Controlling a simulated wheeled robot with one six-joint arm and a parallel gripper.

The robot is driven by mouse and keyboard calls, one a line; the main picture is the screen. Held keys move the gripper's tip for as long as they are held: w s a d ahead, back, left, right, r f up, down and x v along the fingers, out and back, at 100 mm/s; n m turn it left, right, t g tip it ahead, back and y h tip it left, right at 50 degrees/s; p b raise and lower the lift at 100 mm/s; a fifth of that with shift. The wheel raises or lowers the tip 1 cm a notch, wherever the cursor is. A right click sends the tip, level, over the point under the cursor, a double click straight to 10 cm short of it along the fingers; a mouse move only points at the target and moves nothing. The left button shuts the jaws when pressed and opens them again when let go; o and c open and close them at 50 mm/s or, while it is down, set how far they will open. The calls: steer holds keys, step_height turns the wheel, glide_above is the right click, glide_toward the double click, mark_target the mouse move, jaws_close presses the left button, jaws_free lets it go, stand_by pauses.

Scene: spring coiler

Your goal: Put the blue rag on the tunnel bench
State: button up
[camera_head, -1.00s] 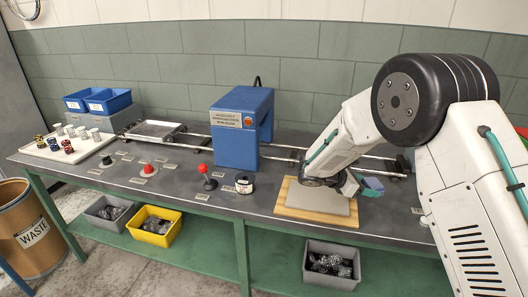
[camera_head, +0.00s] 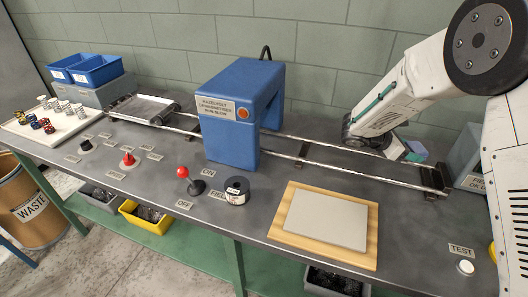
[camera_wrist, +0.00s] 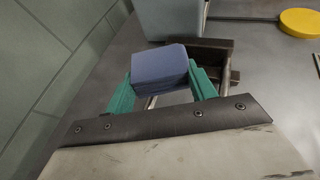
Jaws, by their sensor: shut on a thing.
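The blue rag (camera_wrist: 160,66) is a folded blue block between the two teal fingers of my gripper (camera_wrist: 161,84) in the wrist view. In the head view the rag (camera_head: 416,151) shows small at the end of my gripper (camera_head: 407,151), near the right end of the rails. My gripper is shut on the rag. The tunnel bench (camera_head: 240,217) is a long dark grey top on green legs, with the blue tunnel (camera_head: 232,125) standing on it. I cannot tell whether the rag touches the bench or hangs just above it.
Two metal rails (camera_head: 335,169) run along the bench. A wooden board with a grey plate (camera_head: 325,219) lies at the front.

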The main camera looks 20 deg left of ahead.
mark_target(423, 155)
steer(key=d+n+t, duration=0.1)
steer(key=d, duration=0.1)
steer(key=d+n+t+y, duration=0.1)
steer(key=d, duration=0.1)
steer(key=shift+s+d, duration=0.1)
steer(key=shift+s, duration=0.1)
steer(key=shift+s+f+n+t+y, duration=0.1)
steer(key=shift+f+n+t+y, duration=0.15)
steer(key=shift+n+t+y, duration=0.2)
steer(key=shift+s+a+f+n+t+y, duration=0.15)
steer(key=shift+a+f+n+t+y, duration=0.1)
steer(key=shift+f+n+t+y, duration=0.25)
steer(key=shift+a+f, duration=0.15)
steer(key=shift+f, duration=0.1)
steer(key=w, duration=0.5)
steer(key=w+f, duration=0.1)
steer(key=w, duration=1)
steer(key=shift+a+f, duration=0.1)
steer(key=shift+f, duration=0.1)
steer(key=shift+w+f, duration=0.1)
steer(key=shift+f, duration=1.7)
